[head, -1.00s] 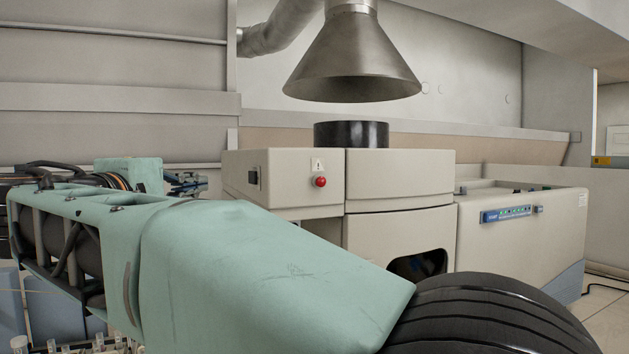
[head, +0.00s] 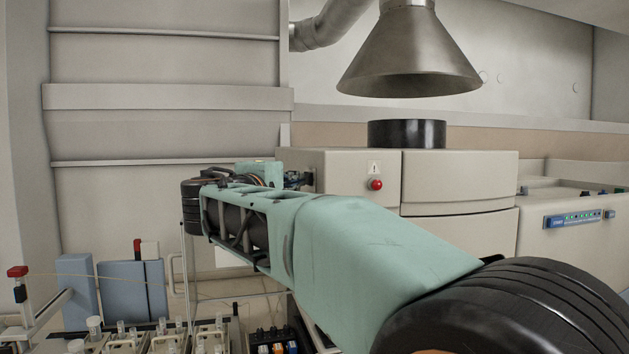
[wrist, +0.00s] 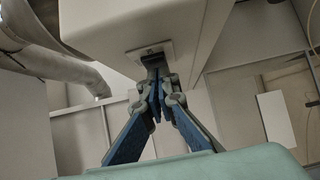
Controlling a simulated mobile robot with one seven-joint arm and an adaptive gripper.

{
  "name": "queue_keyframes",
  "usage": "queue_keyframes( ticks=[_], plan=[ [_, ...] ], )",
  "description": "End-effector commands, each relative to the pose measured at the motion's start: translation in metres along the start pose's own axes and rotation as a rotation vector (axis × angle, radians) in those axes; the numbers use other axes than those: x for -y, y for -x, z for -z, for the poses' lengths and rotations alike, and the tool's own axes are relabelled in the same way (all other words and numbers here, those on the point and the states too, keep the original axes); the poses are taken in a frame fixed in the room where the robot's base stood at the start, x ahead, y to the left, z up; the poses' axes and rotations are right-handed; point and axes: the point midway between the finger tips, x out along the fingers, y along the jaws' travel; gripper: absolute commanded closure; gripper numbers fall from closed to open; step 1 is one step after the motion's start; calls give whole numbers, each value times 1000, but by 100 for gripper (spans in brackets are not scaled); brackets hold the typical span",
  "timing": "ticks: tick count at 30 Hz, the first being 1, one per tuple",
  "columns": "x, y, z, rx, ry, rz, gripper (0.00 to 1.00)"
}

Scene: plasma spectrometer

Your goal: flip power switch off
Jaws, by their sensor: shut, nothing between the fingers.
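The spectrometer (head: 340,165) is a beige cabinet with a red button on its front. Its power switch (wrist: 152,60) is a dark piece in a pale plate on the cabinet face, seen in the wrist view. In the head view the gripper largely hides the switch. My gripper (wrist: 157,90) is shut and empty, with blue finger pads meeting in a point. Its tips are right at the switch in the wrist view; I cannot tell whether they touch. In the head view my gripper (head: 298,180) is at the cabinet's left end.
A metal exhaust hood (head: 410,55) hangs above the black chimney (head: 406,133). The red button (head: 376,185) is on the front, right of the gripper. A rack with vials (head: 180,340) and blue-grey containers (head: 75,285) stand at lower left.

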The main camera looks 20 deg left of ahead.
Motion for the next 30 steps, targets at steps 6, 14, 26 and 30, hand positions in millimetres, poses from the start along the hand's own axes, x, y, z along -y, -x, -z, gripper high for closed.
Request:
queue_keyframes(
  ticks=[6,14,26,30],
  plan=[
    [0,-1,1,8,0,1,100],
    [-1,-8,0,118,0,0,100],
    [0,-9,-3,127,0,0,100],
    [0,-10,-4,127,0,0,100]
  ],
)
